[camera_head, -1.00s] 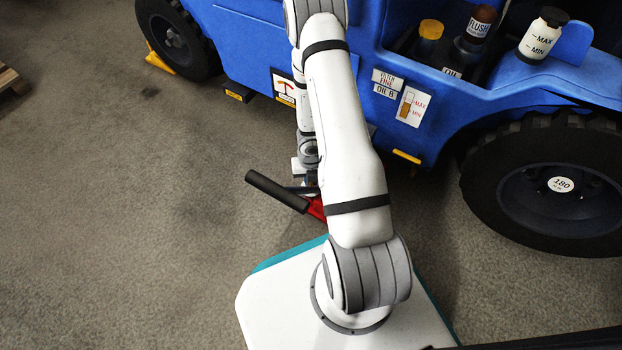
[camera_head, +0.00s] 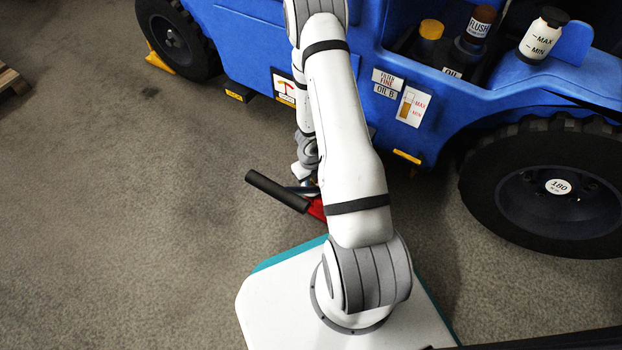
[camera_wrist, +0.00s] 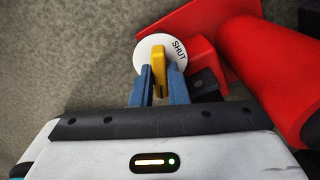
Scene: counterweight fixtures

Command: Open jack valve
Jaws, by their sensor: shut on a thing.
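The red jack (camera_wrist: 225,50) stands on the floor beside my base, and its black handle (camera_head: 276,190) sticks out to the left in the head view. My arm hides most of the jack there. In the wrist view, a yellow valve lever (camera_wrist: 159,72) sits in front of a white round plate (camera_wrist: 146,50) marked SHUT. My gripper (camera_wrist: 159,88) is shut on the yellow valve lever, with its blue fingers on either side of it. The SHUT lettering lies to the right of the lever and is tilted.
A blue vehicle (camera_head: 240,50) stands across the back, with a large black wheel (camera_head: 500,190) at the right. Yellow wheel chocks (camera_head: 158,60) lie by the rear left wheel. Bottles (camera_head: 542,35) stand in its open bay.

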